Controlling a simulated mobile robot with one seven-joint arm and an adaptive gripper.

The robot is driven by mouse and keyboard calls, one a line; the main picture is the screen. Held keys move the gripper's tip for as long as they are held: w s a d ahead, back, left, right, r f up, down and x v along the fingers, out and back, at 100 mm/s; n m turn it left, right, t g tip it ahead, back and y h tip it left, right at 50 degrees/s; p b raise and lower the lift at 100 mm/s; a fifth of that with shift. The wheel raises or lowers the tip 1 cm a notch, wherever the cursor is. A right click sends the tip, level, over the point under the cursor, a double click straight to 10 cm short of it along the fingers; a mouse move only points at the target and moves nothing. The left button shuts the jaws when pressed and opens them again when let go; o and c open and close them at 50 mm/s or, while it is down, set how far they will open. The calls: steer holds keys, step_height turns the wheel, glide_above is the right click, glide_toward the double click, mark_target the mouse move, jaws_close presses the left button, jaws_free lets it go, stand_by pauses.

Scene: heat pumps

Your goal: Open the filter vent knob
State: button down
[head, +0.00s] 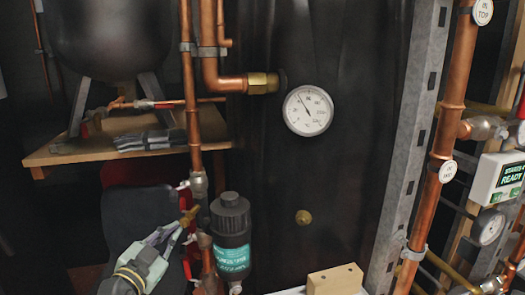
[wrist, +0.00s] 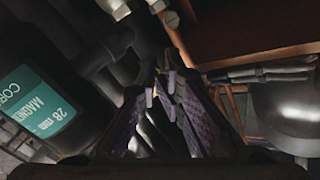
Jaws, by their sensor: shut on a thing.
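The black filter (head: 232,235) with a teal label stands upright low in the middle of the head view. Its label (wrist: 45,108) shows at the left of the wrist view.
A vertical copper pipe (head: 190,110) runs close behind my gripper. A wooden shelf (head: 65,152) with folded dark gloves (head: 150,140) is at the left. A round dial gauge (head: 308,110) and a brass fitting (head: 303,217) are on the dark panel. A wooden block (head: 335,280) lies at lower right.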

steer(key=shift+w+d+f+h+b, duration=0.15)
steer(key=shift+d+f+h+b, duration=0.3)
steer(key=shift+d+b, duration=0.6)
steer(key=shift+d+f+b, duration=0.1)
steer(key=shift+d+b, duration=0.1)
steer(key=shift+b, duration=0.35)
steer(key=shift+f, duration=0.1)
steer(key=b+v, duration=0.2)
steer(key=v, duration=0.4)
steer(key=shift+a, duration=0.3)
steer(key=shift+f+y, duration=0.1)
steer(key=shift+y, duration=0.15)
